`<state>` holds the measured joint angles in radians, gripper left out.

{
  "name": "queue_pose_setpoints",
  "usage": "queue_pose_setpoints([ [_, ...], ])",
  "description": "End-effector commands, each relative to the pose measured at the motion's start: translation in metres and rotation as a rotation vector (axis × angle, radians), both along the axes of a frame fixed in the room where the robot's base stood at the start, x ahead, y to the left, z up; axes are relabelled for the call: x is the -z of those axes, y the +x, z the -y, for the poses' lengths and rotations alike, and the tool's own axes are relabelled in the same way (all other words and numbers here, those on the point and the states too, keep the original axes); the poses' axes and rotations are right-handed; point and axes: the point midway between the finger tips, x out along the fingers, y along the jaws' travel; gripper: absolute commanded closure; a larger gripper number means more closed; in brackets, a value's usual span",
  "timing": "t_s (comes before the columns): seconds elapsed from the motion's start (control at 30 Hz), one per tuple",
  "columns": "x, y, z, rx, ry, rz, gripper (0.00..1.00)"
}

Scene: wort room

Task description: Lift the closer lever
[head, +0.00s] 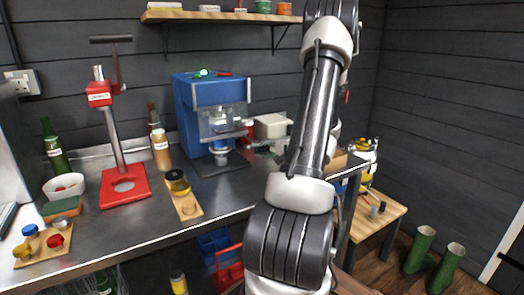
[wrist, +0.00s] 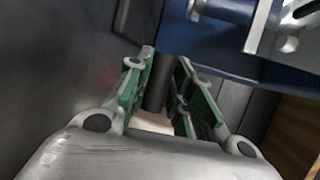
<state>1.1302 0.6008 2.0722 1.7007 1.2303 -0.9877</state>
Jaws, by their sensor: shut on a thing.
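The blue machine (head: 193,110), which looks like the closer, stands on the steel counter against the back wall. Its silver front parts face out in the head view. Its blue body and silver fittings also show at the upper right of the wrist view (wrist: 225,65). My gripper (wrist: 163,62) is shut around a dark cylindrical bar (wrist: 158,88), which appears to be the lever's grip. The bar lies between the green finger pads. Where the bar joins the machine is not clear. In the head view my arm hides the gripper and the lever.
A red lever stand (head: 125,186), bottles (head: 160,149) and a wooden board with a jar (head: 186,206) stand left of the blue machine. A pale box (head: 271,126) is on its right. A shelf (head: 222,17) hangs above. A wooden table (head: 372,222) and green boots (head: 419,250) are at right.

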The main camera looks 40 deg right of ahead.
Motion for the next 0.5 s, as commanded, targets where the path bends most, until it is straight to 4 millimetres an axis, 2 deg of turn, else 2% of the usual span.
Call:
queue_pose_setpoints([
  [0.17, -0.013, 0.000, -0.001, -0.001, 0.016, -0.080, 1.00],
  [0.5, -0.059, 0.010, 0.001, -0.003, 0.073, -0.355, 1.00],
])
